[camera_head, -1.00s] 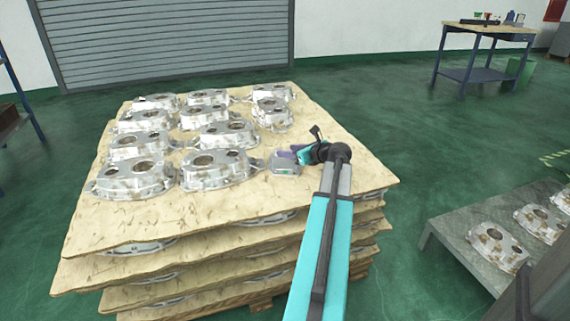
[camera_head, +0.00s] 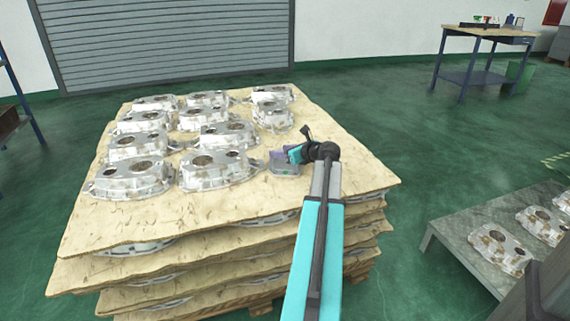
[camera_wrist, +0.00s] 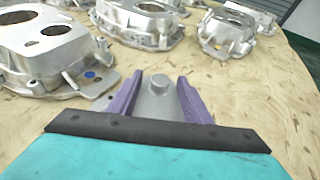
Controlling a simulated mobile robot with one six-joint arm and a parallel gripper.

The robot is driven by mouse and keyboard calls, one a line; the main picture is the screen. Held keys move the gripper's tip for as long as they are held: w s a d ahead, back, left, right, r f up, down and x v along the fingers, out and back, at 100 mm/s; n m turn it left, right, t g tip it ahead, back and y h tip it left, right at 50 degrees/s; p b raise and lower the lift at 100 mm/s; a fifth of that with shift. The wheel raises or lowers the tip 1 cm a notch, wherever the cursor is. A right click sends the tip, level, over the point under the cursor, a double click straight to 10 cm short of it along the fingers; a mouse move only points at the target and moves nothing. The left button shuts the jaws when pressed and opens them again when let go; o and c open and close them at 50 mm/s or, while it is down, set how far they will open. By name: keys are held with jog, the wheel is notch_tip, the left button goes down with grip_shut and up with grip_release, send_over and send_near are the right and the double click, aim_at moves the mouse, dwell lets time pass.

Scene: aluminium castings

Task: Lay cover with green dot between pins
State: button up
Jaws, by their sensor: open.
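A small flat grey cover (camera_head: 284,169) lies on the top plywood sheet, right of the front castings. The wrist view shows a grey plate with a round boss (camera_wrist: 158,100) between my gripper's fingers. My gripper (camera_head: 283,154) is open just above and behind the cover; its two purple fingers (camera_wrist: 160,96) stand on either side of the plate. I cannot tell whether they touch it. A green dot cannot be made out now. A casting with a blue dot on its flange (camera_wrist: 45,45) is left of the fingers. Pins cannot be told clearly.
Several silvery castings (camera_head: 217,170) stand in rows on the plywood stack (camera_head: 240,205). The sheet's right front part is bare. A low grey table (camera_head: 460,238) with more castings is at the right. A workbench (camera_head: 487,34) is at the back.

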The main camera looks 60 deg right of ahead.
grip_shut()
jog(key=shift+r, duration=0.1)
jog(key=shift+r+p, duration=0.95)
jog(key=shift+r, duration=0.75)
jog(key=s+a+p, duration=0.1)
jog(key=s+a, duration=0.2)
jog(key=s+a+r+p, duration=0.1)
jog(key=s+a, duration=0.1)
jog(key=a, duration=0.2)
jog(key=s+a+p, duration=0.1)
jog(key=s+a, duration=0.2)
jog(key=shift+s+a+r, duration=0.15)
jog(key=shift+s+a, duration=0.05)
jog(key=shift+s, duration=0.1)
jog(key=shift+f+b, duration=0.2)
jog(key=shift+b, duration=0.15)
jog(key=shift+s+a+b, duration=0.1)
jog(key=shift+b, duration=0.55)
jog(key=shift+s+a+b, duration=0.1)
jog(key=shift+b, duration=0.2)
